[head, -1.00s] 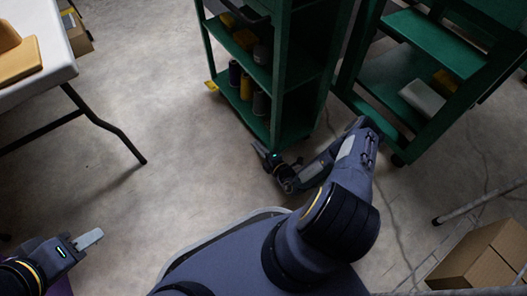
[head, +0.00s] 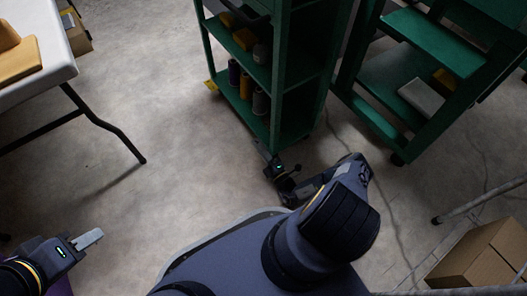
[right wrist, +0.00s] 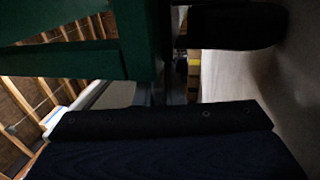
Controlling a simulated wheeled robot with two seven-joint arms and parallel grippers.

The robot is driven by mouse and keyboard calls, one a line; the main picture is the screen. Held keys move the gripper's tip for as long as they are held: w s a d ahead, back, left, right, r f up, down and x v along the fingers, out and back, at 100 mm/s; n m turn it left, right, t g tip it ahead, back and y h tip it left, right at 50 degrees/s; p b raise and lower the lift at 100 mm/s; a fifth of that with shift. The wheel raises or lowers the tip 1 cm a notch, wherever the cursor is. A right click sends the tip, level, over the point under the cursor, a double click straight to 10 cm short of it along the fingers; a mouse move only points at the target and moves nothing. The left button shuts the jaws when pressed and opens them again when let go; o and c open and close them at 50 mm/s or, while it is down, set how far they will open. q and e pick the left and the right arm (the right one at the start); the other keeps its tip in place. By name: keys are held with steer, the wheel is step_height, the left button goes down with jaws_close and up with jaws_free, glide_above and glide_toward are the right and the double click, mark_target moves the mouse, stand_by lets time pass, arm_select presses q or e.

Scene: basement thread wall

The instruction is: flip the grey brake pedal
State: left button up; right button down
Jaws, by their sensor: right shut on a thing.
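A green rolling shelf cart (head: 292,100) stands ahead of me. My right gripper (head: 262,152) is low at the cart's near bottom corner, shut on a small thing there. I take that thing to be the grey brake pedal, but it is too dark and too covered to make out. In the right wrist view the jaws (right wrist: 163,92) show narrow and dim under the cart's green edge (right wrist: 75,60). My left gripper (head: 90,239) is far away at the lower left, above the floor; whether its fingers are parted is unclear.
A yellow piece (head: 210,87) shows at the cart's far left bottom corner. Thread spools (head: 246,87) stand on its shelf. A second green cart (head: 430,60) is at the right, a cardboard box (head: 482,256) lower right, a white table (head: 50,40) at the left.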

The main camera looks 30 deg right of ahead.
stand_by(0.3)
steer(key=c, duration=1.5)
jaws_free()
steer(key=v, duration=0.4)
steer(key=r+p+v, duration=0.1)
steer(key=v, duration=0.3)
steer(key=r+p+v, duration=0.1)
steer(key=v, duration=0.4)
steer(key=shift+s+d+r, duration=0.1)
steer(key=shift+s+r, duration=0.1)
steer(key=shift+s, duration=0.05)
steer(key=shift+r, duration=0.1)
